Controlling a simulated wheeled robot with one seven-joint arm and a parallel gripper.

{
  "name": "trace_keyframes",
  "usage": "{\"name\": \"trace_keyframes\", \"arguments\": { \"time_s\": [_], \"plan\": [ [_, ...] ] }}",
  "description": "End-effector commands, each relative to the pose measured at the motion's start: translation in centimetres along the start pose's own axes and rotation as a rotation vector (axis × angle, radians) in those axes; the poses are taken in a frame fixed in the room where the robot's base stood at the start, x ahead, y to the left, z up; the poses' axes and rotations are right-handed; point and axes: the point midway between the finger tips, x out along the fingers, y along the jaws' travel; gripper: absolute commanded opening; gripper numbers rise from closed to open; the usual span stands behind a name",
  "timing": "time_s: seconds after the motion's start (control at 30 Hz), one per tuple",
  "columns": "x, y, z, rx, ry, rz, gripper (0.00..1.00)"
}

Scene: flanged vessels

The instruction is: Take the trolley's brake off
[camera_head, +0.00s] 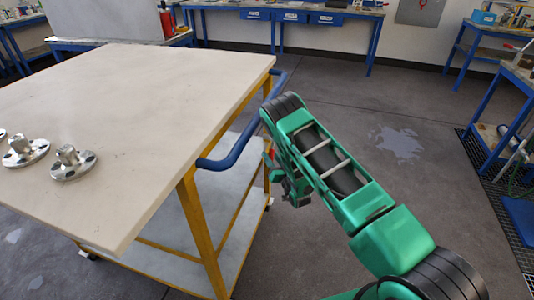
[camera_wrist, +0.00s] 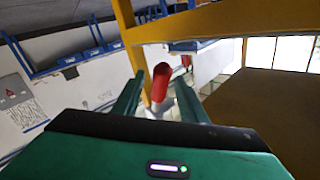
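The trolley has a pale top (camera_head: 150,110), a yellow frame (camera_head: 200,225) and a blue push handle (camera_head: 235,150) on its right side. My arm reaches down beside that side, with my gripper (camera_head: 290,188) below the handle, partly hidden by my arm. In the wrist view my gripper (camera_wrist: 159,88) is open, with its two green fingers apart. A red, rounded lever-like piece (camera_wrist: 160,80), probably the brake lever, shows between the fingers near a yellow post (camera_wrist: 128,35). I cannot tell whether it is within reach or touched. Its angle is unclear.
Blue-legged benches (camera_head: 300,15) line the back wall. The floor right of the trolley (camera_head: 400,110) is mostly clear.

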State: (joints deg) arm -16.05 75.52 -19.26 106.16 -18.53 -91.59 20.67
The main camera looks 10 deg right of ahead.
Motion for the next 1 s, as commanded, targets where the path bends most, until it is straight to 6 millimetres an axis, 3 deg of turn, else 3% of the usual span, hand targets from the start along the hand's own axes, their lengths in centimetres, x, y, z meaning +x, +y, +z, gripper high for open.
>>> {"name": "trace_keyframes", "arguments": {
  "time_s": [0.1,0.3,0.7,0.87,1.0],
  "plan": [
    [2.0,0.0,-0.1,0.002,0.002,0.000,0.38],
    [4.2,0.0,0.0,0.000,0.000,0.001,0.38],
    [4.9,0.0,0.0,0.000,-0.001,0.001,0.38],
    [4.9,0.0,0.0,0.000,-0.001,0.001,0.03],
    [4.9,0.1,0.0,0.000,-0.001,0.001,0.00]
  ]
}}
